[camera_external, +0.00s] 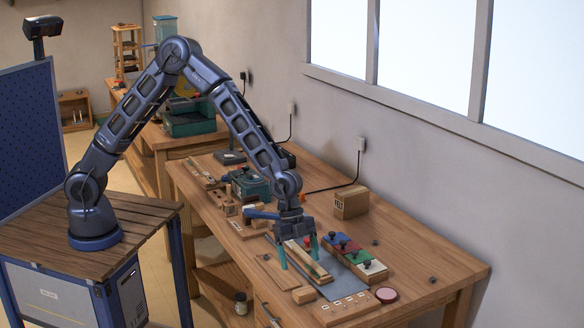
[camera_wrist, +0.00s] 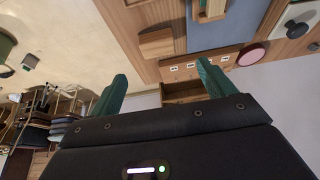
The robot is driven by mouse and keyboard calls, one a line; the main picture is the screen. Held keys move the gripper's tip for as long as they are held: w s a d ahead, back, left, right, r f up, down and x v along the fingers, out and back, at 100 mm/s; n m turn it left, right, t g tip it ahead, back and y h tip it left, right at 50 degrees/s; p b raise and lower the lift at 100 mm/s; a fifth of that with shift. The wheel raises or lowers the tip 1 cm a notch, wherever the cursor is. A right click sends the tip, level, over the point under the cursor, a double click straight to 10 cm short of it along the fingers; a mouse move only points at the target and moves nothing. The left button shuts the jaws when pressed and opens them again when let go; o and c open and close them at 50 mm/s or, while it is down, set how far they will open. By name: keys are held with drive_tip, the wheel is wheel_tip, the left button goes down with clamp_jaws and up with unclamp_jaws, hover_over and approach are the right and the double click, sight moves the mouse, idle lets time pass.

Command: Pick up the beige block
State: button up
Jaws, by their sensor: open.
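A small beige wooden block (camera_external: 304,295) lies near the front edge of the bench, by the front end of a long pale wooden key piece (camera_external: 314,269). In the wrist view the block (camera_wrist: 157,43) shows near the top middle, beyond my fingertips. My gripper (camera_external: 298,253) is open and points down over the long key piece, behind the block in the external view. Its two teal fingers (camera_wrist: 161,71) are spread with nothing held between them. I cannot tell how high the fingertips are above the bench.
A grey-blue mat (camera_external: 348,287) lies under the long piece. Red, green, blue and white knobbed blocks (camera_external: 373,271) stand to its right. A slotted wooden holder (camera_external: 347,308) and a round red-rimmed dish (camera_external: 386,295) lie in front. A cardboard box (camera_external: 351,203) stands by the wall.

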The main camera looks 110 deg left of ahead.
sight(305, 290)
drive_tip(key=x, duration=1)
drive_tip(key=shift+d+f, duration=0.15)
drive_tip(key=shift+f, duration=0.2)
drive_tip(key=shift+c, duration=0.4)
drive_tip(key=c, duration=1)
